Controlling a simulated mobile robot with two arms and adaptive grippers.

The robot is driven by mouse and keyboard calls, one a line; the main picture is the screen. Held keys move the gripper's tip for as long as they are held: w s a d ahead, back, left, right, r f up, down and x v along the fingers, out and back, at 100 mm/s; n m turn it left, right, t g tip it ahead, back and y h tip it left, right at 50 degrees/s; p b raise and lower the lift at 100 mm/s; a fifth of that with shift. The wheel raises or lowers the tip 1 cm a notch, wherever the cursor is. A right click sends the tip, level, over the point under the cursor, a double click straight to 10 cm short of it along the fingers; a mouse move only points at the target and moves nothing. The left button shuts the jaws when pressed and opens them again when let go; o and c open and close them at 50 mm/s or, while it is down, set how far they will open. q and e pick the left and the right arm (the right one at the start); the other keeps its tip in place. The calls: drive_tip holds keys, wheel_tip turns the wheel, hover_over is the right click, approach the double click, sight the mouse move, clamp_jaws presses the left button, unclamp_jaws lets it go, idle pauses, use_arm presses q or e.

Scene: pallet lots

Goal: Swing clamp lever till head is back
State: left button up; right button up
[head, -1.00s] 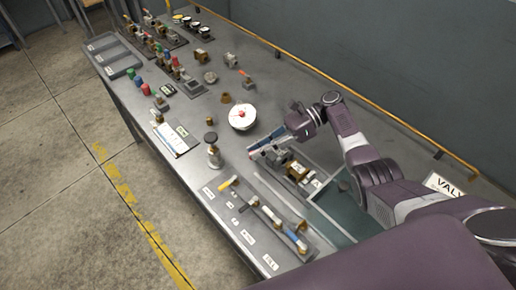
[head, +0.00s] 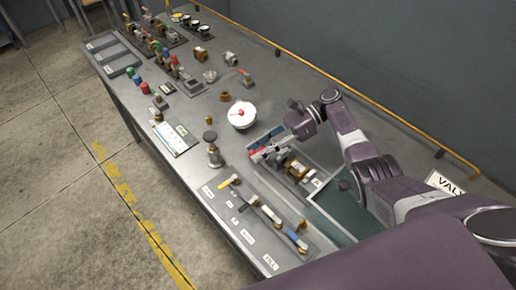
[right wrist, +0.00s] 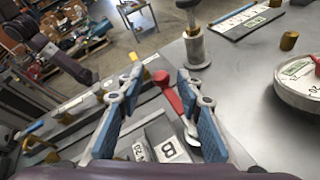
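A red-handled clamp lever (right wrist: 170,92) shows in the right wrist view, with a pale metal shank. It lies between the blue-padded fingers of my right gripper (right wrist: 160,82). The fingers are apart, and I cannot tell whether either touches the handle. In the head view the right gripper (head: 260,145) is over the clamp fixture (head: 283,160) near the middle of the bench, with the red handle (head: 259,155) showing by the fingers. A label "B" (right wrist: 168,149) is below the lever in the wrist view. The clamp's head is not clear. My left gripper is not in view.
A white round dial (head: 241,117) stands close by on the bench (head: 225,160). A dark-knobbed metal post (head: 213,150) stands nearer the front edge. A row of valves (head: 265,210) is in front, and several fittings and coloured buttons fill the far end.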

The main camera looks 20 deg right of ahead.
drive_tip(key=shift+d, duration=0.15)
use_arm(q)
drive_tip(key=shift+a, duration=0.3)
use_arm(e)
drive_tip(key=v, duration=0.7)
drive_tip(key=shift+d+r, duration=0.1)
drive_tip(key=shift+d, duration=0.1)
